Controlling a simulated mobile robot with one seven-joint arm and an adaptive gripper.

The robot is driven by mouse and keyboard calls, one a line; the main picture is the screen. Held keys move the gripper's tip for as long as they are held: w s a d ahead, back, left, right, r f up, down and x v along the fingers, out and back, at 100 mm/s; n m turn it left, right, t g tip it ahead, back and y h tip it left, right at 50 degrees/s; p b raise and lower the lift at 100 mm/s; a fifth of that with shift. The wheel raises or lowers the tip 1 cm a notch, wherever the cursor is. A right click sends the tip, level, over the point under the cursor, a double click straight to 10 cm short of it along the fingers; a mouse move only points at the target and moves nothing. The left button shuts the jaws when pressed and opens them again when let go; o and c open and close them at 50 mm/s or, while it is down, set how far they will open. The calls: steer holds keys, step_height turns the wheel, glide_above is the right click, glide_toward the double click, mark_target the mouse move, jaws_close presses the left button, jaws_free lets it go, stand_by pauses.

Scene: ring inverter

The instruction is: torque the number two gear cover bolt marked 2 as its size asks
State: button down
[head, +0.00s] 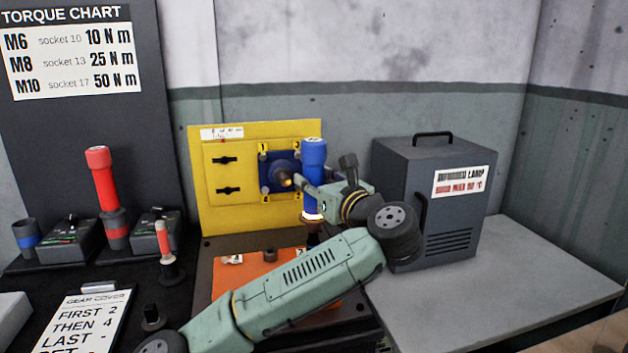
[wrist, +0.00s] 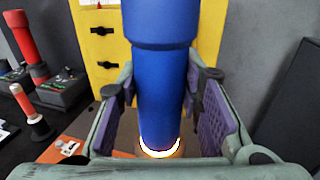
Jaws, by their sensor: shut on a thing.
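My gripper (head: 318,190) is shut on a blue torque driver (head: 314,160), which stands upright between the purple pads in the wrist view (wrist: 165,80). A white-lit ring shows at the driver's lower end. The driver is above the right part of the orange gear cover (head: 232,287), by a small tag that seems to read 2 (head: 299,252). The bolt under the driver is hidden, so I cannot tell whether they touch. The torque chart (head: 70,50) lists M6 10 N m, M8 25 N m and M10 50 N m. The order card (head: 88,318) reads first 2, then 4.
A red driver (head: 103,180) stands on the dark bench at left, among dark boxes with displays (head: 75,238). A yellow panel (head: 230,215) with black handles stands behind the cover. A grey lamp box (head: 400,175) stands on the right bench, which has clear room in front.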

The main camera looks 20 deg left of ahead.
mark_target(320, 159)
stand_by(0.4)
steer(key=shift+r+p, duration=1.75)
steer(key=shift+r, duration=0.85)
steer(key=shift+f, duration=0.15)
